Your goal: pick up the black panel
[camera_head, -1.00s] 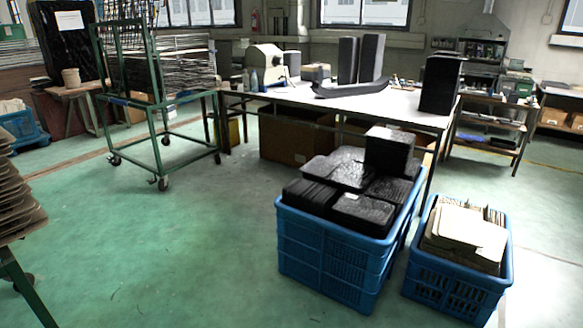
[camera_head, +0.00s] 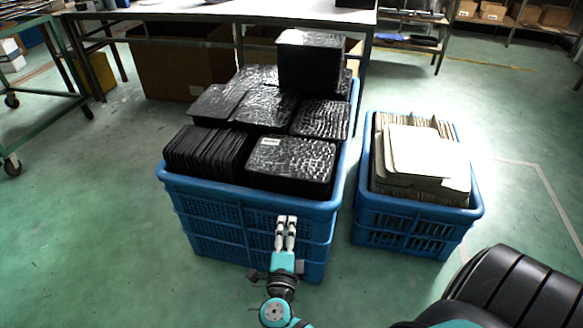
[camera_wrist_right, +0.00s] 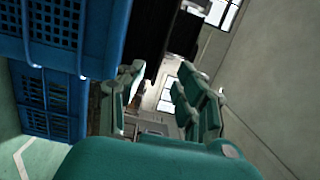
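Several black panels fill the blue crate (camera_head: 255,208) in the middle of the head view. Some stand on edge in a row (camera_head: 208,152) at the front left, and a flat stack (camera_head: 290,164) with a small pale label lies at the front right. A taller black stack (camera_head: 311,62) rises at the back. My right gripper (camera_head: 286,218) is in front of the crate's near wall, below the rim. It also shows in the right wrist view (camera_wrist_right: 162,88), fingers apart with nothing between them. My left gripper is not in view.
A second blue crate (camera_head: 410,232) with pale, cardboard-like panels (camera_head: 425,152) stands to the right. A white-topped table (camera_head: 215,8) is behind the crates, and a green cart (camera_head: 45,110) stands at the left. The green floor at the left front is clear.

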